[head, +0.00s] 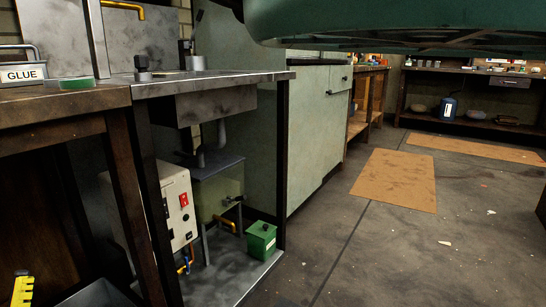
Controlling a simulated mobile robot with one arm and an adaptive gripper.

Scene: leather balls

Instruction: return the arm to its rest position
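My gripper does not show in the head view, and no part that I can be sure is my arm is visible. Whether it holds anything cannot be seen. No leather ball can be made out in this view.
A green canister (261,240) sits on the low shelf. A large green object (400,22) hangs overhead. Floor around the brown mat (397,180) is mostly clear.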

